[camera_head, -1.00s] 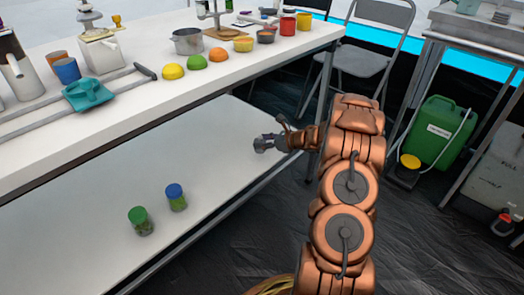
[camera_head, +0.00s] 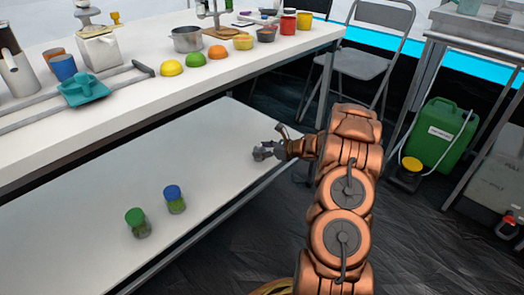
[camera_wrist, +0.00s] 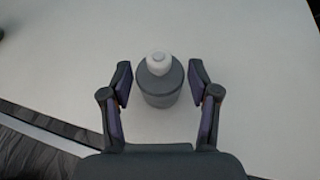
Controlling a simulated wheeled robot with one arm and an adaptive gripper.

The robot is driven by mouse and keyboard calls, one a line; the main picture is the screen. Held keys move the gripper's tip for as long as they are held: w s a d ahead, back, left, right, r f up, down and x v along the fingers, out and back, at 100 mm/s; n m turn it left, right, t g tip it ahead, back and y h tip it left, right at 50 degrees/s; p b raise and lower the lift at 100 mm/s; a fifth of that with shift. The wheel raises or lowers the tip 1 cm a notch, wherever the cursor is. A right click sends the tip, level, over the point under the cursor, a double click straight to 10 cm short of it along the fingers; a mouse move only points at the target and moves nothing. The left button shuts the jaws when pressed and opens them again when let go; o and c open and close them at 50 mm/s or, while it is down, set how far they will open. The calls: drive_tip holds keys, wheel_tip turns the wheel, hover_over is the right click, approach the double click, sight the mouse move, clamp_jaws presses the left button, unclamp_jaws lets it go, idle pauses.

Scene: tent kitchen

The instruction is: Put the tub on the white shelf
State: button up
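A dark grey round tub with a white knob-like top (camera_wrist: 160,88) stands upright on the white shelf (camera_wrist: 255,110) in the wrist view. My gripper (camera_wrist: 160,82) is around it, one finger on each side, with narrow gaps between the fingers and the tub. In the head view my gripper (camera_head: 264,151) is low over the right end of the white lower shelf (camera_head: 90,235), below the table top. The tub cannot be told apart from the gripper there.
A green-lidded jar (camera_head: 138,224) and a blue-lidded jar (camera_head: 175,200) stand on the shelf to the left. The table top (camera_head: 130,110) above holds fruit, bowls and pots. A folding chair (camera_head: 365,65) and green canister (camera_head: 440,135) stand right. Much of the shelf is bare.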

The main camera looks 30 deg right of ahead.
drive_tip(key=shift+o, duration=0.9)
drive_tip(key=shift+r+p, duration=0.2)
drive_tip(key=shift+p, duration=0.1)
drive_tip(key=p+v, duration=0.4)
drive_tip(key=v, duration=0.8)
